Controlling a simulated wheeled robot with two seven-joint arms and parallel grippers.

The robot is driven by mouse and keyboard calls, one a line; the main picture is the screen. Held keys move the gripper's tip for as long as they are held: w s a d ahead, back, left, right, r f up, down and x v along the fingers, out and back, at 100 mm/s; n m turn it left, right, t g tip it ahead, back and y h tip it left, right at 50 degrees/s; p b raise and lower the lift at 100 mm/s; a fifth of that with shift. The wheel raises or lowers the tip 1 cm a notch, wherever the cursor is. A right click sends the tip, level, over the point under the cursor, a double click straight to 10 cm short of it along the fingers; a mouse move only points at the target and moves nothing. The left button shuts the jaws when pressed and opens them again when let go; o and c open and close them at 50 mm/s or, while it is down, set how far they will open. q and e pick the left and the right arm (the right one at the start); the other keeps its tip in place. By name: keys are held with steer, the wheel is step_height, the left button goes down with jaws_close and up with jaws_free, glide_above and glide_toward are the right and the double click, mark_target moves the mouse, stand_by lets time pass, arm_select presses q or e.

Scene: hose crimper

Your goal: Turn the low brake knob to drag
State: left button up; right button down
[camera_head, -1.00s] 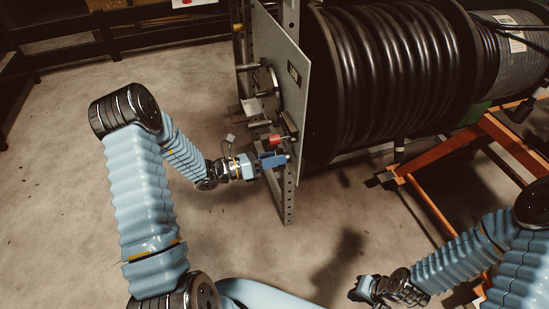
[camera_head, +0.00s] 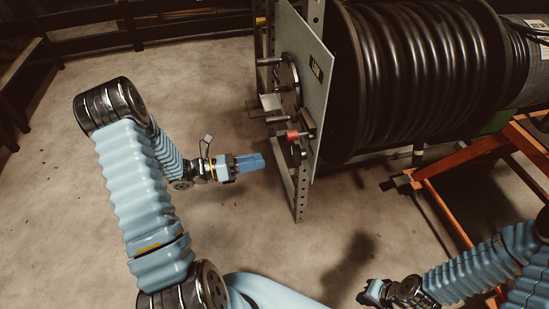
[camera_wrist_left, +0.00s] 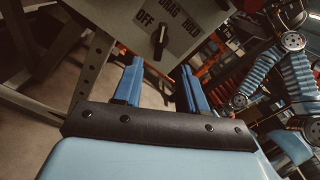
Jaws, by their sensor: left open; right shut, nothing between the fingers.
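The brake knob (camera_wrist_left: 159,42) is a black pointer knob on a grey panel (camera_wrist_left: 130,18) in the left wrist view. OFF, DRAG and HOLD are printed around it. Its white-marked end points up toward DRAG. My left gripper (camera_head: 258,162) is open and empty, apart from the panel, to the left of the reel stand in the head view. Its two blue fingers (camera_wrist_left: 160,88) show below the knob in the wrist view, not touching it. I cannot clearly make out the knob in the head view. My right gripper (camera_head: 372,293) is shut and empty at the bottom.
A grey upright plate (camera_head: 325,85) with a label, several rods and a red-tipped handle (camera_head: 292,135) stands beside a large reel of black hose (camera_head: 410,80). An orange frame (camera_head: 460,155) is at right. The floor (camera_head: 90,210) around my left arm is clear.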

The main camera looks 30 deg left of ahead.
arm_select(q)
steer(key=shift+v, duration=1.5)
steer(key=s+d+f+m+g+y, duration=0.4)
steer(key=s+d+f+m+g, duration=0.35)
steer(key=d+f+m, duration=0.35)
steer(key=s+d+f+m+g+y, duration=0.5)
steer(key=s+d+f+m+g, duration=0.3)
steer(key=m, duration=0.4)
steer(key=w+d+m+t, duration=0.1)
steer(key=m, duration=0.1)
steer(key=w+d+f+m+t, duration=0.1)
steer(key=m+t, duration=0.1)
steer(key=m, duration=0.1)
steer(key=w+d+m+t, duration=0.1)
steer(key=m, duration=0.1)
steer(key=shift+d+f+m+t, duration=0.25)
steer(key=shift+d+f+m, duration=0.05)
steer(key=shift+f, duration=0.1)
